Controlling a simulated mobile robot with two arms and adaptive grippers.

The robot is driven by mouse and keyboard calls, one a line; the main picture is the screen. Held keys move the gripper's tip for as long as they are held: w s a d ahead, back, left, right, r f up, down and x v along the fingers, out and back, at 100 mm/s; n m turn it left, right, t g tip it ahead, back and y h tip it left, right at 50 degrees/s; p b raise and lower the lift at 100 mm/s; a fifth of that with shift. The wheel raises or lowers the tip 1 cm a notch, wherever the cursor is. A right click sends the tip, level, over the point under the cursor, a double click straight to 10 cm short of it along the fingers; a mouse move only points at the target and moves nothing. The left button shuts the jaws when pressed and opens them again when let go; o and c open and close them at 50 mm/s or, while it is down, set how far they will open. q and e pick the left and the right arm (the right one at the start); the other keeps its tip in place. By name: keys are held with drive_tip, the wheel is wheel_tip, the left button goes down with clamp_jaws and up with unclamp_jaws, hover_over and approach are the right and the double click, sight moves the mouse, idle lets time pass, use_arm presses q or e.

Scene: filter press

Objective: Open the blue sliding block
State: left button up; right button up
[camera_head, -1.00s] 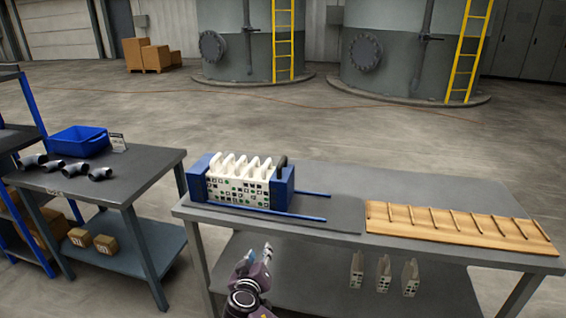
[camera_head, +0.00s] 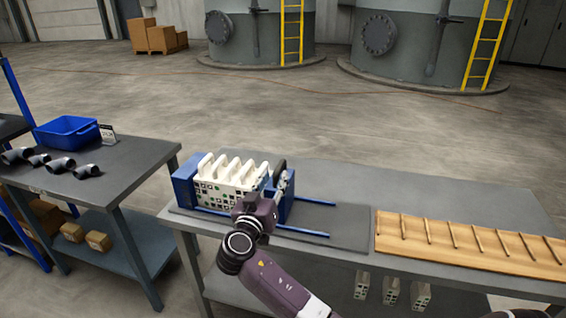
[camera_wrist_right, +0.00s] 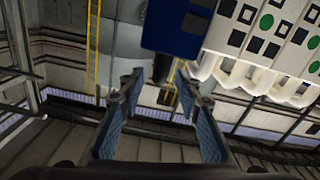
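The filter press holds several white plates (camera_head: 228,185) between blue end blocks. The blue sliding block (camera_head: 287,208) is at the right end of the stack, against the plates, with a black handle (camera_head: 280,170) on top. It also shows in the right wrist view (camera_wrist_right: 172,28), with a dark handle part below it. My right gripper (camera_head: 284,186) is at the right side of this block, close to its handle, and partly covers it. In the right wrist view its two fingers (camera_wrist_right: 158,105) are apart. Whether they touch the handle cannot be told.
Two blue rails (camera_head: 290,232) run right from the press over the grey table (camera_head: 455,195). A wooden rack (camera_head: 470,245) lies at the right, with several plates (camera_head: 391,290) below it. A side table (camera_head: 135,160) with a blue bin (camera_head: 66,132) stands left.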

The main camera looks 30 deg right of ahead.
sight(280, 167)
drive_tip(key=x, duration=0.1)
drive_tip(key=p+x, duration=0.1)
drive_tip(key=x, duration=0.1)
drive_tip(key=shift+w+d+r, duration=0.15)
drive_tip(key=shift+d+r, duration=0.1)
drive_tip(key=shift+r, duration=0.15)
drive_tip(key=shift+f+x, duration=0.25)
drive_tip(key=shift+x, duration=0.8)
drive_tip(key=shift+w+d, duration=0.15)
drive_tip(key=shift+w, duration=0.05)
drive_tip(key=c, duration=0.4)
clamp_jaws()
use_arm(q)
drive_tip(key=shift+s+a+r, duration=0.6)
drive_tip(key=shift+a+r, duration=0.1)
drive_tip(key=shift+a, duration=0.1)
drive_tip(key=shift+s+a, duration=0.1)
